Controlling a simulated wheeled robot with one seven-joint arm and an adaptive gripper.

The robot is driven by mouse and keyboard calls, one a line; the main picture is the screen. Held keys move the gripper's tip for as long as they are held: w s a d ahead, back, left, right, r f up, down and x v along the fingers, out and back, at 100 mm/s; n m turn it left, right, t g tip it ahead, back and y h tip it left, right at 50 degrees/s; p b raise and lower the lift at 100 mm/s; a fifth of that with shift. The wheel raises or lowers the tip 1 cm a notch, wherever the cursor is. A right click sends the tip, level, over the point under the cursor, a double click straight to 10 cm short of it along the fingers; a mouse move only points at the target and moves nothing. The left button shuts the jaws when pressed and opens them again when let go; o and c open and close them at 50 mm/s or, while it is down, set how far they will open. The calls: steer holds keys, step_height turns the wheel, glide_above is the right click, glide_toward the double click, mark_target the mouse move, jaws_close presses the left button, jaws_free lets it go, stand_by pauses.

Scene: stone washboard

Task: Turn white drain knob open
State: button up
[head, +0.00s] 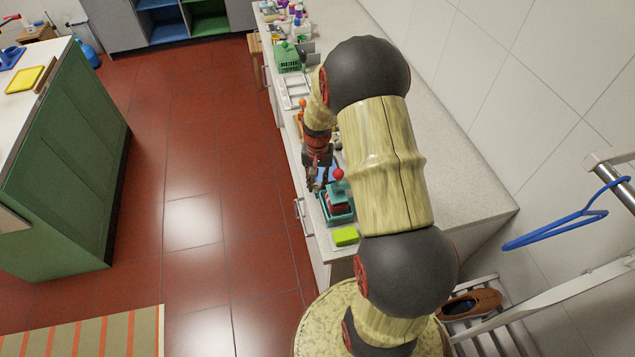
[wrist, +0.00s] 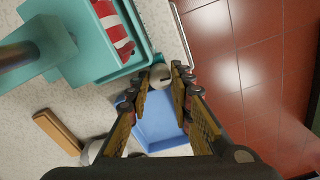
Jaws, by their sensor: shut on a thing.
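In the wrist view, the white drain knob (wrist: 161,76), a small round whitish piece with a dark slot, sits between the fingertips of my gripper (wrist: 162,71). The fingers are closed against its two sides. It is beside the teal tray and at the end of a light blue tray. In the head view, my gripper (head: 318,180) is low over the front edge of the counter. The knob cannot be made out there.
The teal tray (wrist: 150,56) holds a red-and-white striped cloth (wrist: 115,28). The light blue tray (wrist: 160,128) lies under the fingers, near a brown block (wrist: 60,135). A yellow-green sponge (head: 345,236) lies on the counter (head: 455,190). The red floor (head: 195,150) is open to the left.

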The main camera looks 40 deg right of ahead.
mark_target(317, 185)
jaws_close()
steer(key=shift+n, duration=0.7)
steer(key=o, duration=0.9)
jaws_free()
step_height(317, 185, up, 12)
steer(key=shift+r, duration=0.1)
